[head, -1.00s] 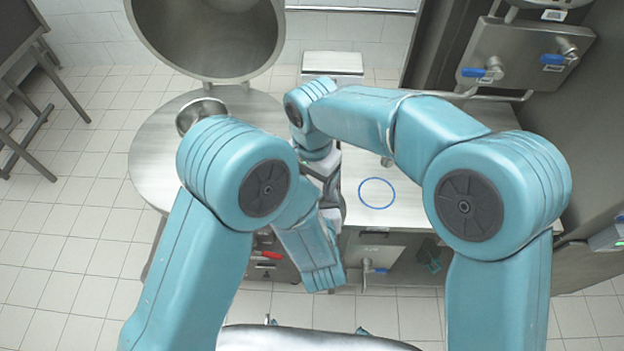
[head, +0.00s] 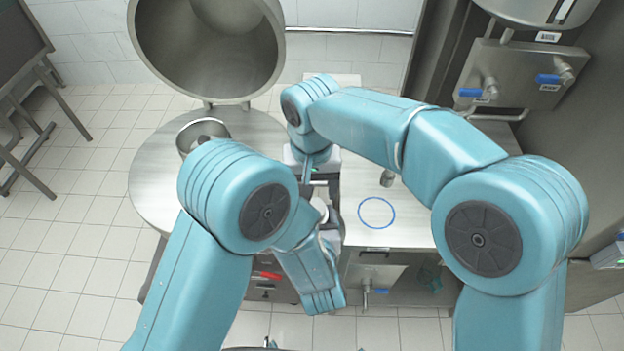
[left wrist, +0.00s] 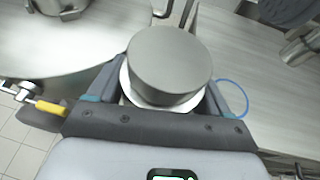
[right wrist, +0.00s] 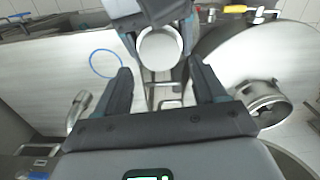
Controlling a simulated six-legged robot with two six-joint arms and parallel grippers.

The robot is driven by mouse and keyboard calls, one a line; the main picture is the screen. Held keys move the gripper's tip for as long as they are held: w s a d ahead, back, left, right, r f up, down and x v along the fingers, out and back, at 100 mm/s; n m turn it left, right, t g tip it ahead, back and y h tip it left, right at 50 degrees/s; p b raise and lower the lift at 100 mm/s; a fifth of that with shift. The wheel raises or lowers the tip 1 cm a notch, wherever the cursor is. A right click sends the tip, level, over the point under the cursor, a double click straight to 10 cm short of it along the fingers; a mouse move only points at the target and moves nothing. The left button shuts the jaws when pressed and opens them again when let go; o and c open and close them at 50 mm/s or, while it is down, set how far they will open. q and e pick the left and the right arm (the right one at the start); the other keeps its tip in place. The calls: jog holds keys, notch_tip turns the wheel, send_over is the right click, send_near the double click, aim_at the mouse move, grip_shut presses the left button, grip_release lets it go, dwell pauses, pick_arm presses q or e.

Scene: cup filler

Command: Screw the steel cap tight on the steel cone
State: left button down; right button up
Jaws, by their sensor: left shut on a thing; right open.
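My left gripper (left wrist: 158,92) is shut on a grey, round steel piece (left wrist: 168,62) with a pale rim below it. I take this piece to be the steel cone with the cap, but I cannot tell the two apart or see a thread. In the right wrist view a pale round face of the held piece (right wrist: 160,48) shows between the left gripper's fingers. My right gripper (right wrist: 160,70) is open and empty, its fingers apart on either side, short of that face. In the head view the held piece (head: 319,209) is mostly hidden by my arms.
A steel pot (head: 203,136) stands on the round table (head: 155,180) at left, before a large open lid (head: 208,48). A blue ring (head: 377,213) marks bare counter (head: 410,205) at right. Pipes with blue-handled valves (head: 472,92) are at the back right.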

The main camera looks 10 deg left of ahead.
jog(key=n, duration=0.5)
jog(key=shift+r+n, duration=0.3)
jog(key=n, duration=0.2)
jog(key=shift+r+n, duration=0.1)
jog(key=shift+n, duration=0.3)
jog(key=n, duration=0.5)
jog(key=shift+r, duration=0.2)
jog(key=n, duration=0.2)
jog(key=shift+w+r+n, duration=0.1)
jog(key=shift+r+n, duration=0.05)
jog(key=shift+n, duration=0.25)
jog(key=n, duration=0.5)
jog(key=shift+r, duration=0.2)
jog(key=n, duration=0.2)
jog(key=shift+r+n, duration=0.1)
jog(key=shift+n, duration=0.3)
jog(key=n, duration=0.6)
jog(key=shift+r, duration=0.2)
jog(key=shift+f, duration=4)
